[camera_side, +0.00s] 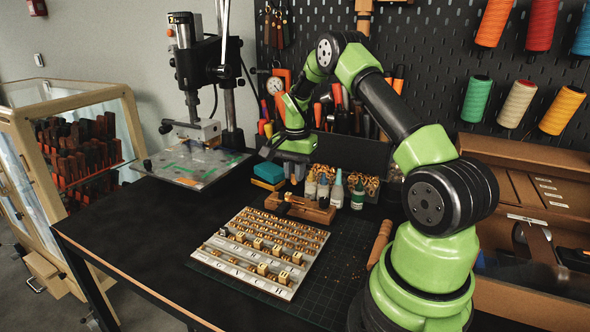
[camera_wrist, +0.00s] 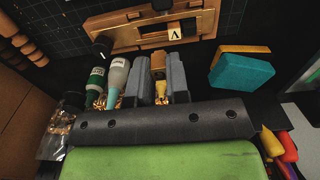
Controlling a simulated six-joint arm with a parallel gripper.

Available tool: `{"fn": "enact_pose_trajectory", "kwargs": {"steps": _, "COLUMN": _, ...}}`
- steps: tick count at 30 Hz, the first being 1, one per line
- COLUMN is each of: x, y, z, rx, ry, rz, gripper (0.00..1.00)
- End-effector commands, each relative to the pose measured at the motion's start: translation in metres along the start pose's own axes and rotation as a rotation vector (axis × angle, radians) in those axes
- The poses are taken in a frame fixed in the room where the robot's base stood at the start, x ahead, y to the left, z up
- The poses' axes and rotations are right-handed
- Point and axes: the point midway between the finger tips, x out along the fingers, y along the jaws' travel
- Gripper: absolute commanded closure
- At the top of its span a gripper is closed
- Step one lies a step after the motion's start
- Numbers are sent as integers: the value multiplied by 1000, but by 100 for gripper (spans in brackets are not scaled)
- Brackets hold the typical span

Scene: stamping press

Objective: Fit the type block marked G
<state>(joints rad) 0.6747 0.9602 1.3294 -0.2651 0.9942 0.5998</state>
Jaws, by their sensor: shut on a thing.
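My gripper (camera_side: 294,172) hangs over the back of the bench, behind the wooden holder (camera_side: 300,207). In the wrist view its two grey fingers (camera_wrist: 157,58) are shut on a small brass type block (camera_wrist: 158,68); no letter can be read on it. The wooden holder also shows in the wrist view (camera_wrist: 130,41), ahead of the fingertips, with a block marked A (camera_wrist: 174,33) in it and a dark slot beside that block. The type tray (camera_side: 207,252) lies in front of the holder, with rows of brass blocks and some pale lettered ones.
The stamping press (camera_side: 195,130) stands at the back left. Small bottles (camera_side: 337,192) and bags of brass pieces stand close to my gripper. Teal and yellow sponges (camera_side: 268,173) lie left of it. A wooden-handled tool (camera_side: 380,243) lies right of the tray. The bench's left part is clear.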

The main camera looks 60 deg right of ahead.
Motion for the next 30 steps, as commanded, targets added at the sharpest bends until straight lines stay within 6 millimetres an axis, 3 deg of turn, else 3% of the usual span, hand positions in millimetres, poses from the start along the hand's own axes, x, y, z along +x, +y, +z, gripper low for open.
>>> {"fn": "enact_pose_trajectory", "kwargs": {"steps": 10, "x": 2, "y": 0, "z": 0, "rx": 0, "ry": -1, "rz": 1, "gripper": 100}}
{"fn": "enact_pose_trajectory", "kwargs": {"steps": 30, "x": 30, "y": 0, "z": 0, "rx": 0, "ry": -1, "rz": 1, "gripper": 100}}
